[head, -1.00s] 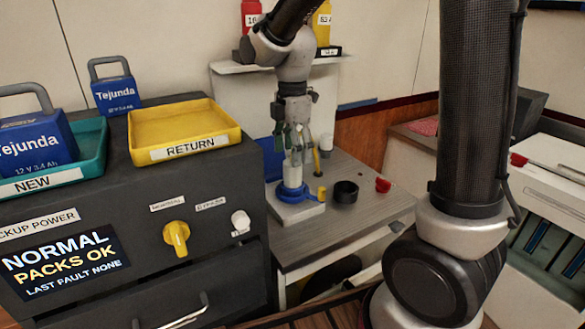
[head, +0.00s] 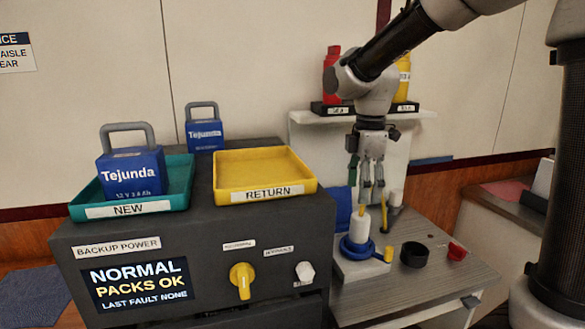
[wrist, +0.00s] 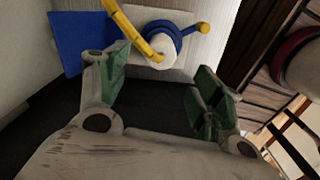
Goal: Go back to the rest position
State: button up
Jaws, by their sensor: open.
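My gripper (head: 372,197) hangs above the side table, its fingers pointing down and parted with nothing between them. Below it and slightly left in the head view stands a white cylinder (head: 356,228) with a blue ring (head: 357,246) around its foot and a yellow side handle (head: 388,254). In the wrist view the open fingers (wrist: 160,78) show with the white cylinder (wrist: 163,58) and blue ring (wrist: 165,35) beyond them.
The dark cabinet (head: 215,230) carries a teal NEW tray (head: 178,190) with a blue pack (head: 131,172), and an empty yellow RETURN tray (head: 265,191). A shelf (head: 425,114) with bottles is behind my arm. A black ring (head: 414,256) and red piece (head: 457,252) lie on the table.

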jog(key=s+d+r+m+t, duration=0.2)
jog(key=s+d+m, duration=0.5)
jog(key=s+m, duration=0.2)
jog(key=s+d+r+m+t, duration=0.1)
jog(key=s+d+m+t, duration=0.1)
jog(key=s+d+m, duration=0.6)
jog(key=s+m, duration=0.1)
jog(key=s, duration=0.2)
jog(key=shift+r, duration=0.35)
jog(key=shift+c, duration=0.4)
